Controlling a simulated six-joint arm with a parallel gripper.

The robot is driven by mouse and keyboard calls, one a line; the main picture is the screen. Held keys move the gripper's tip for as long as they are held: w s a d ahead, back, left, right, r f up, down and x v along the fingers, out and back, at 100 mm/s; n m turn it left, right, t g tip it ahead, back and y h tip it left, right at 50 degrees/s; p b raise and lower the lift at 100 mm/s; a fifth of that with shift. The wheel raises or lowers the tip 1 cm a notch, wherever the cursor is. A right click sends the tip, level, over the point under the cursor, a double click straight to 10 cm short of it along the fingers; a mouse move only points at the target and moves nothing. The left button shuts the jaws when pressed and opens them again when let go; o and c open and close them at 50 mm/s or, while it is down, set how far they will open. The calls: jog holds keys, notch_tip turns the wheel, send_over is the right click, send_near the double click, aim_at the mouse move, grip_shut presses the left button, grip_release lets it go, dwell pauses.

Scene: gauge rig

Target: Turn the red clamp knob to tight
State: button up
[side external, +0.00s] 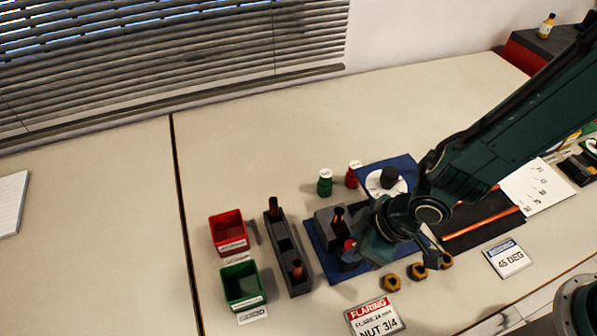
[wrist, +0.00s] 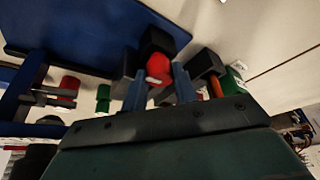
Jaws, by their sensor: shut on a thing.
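The red clamp knob (side external: 349,246) sits at the front of the dark clamp block on the blue base plate (side external: 318,254). My gripper (side external: 358,252) reaches it from the right, and its fingers partly hide the knob in the side view. In the wrist view the red knob (wrist: 159,68) lies between the two blue-grey fingers of my gripper (wrist: 160,82), which are shut on it. A dark block (wrist: 156,40) shows just behind the knob. A copper tube (side external: 338,216) stands upright in the clamp block. I cannot read any tight mark or the knob's angle.
A grey rack (side external: 281,243) with copper pieces stands left of the plate, with red (side external: 229,232) and green (side external: 243,284) bins beyond. Several brass nuts (side external: 391,283) and a FLARING sign (side external: 374,315) lie in front. Green (side external: 325,185) and red containers stand behind. The table's left side is mostly clear.

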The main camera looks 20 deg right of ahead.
dwell(0.4)
jog(key=o, duration=0.7)
jog(key=shift+r, duration=0.15)
jog(key=v, duration=1.3)
jog(key=shift+s+r, duration=0.2)
jog(key=shift+s, duration=0.05)
jog(key=shift+d, duration=0.1)
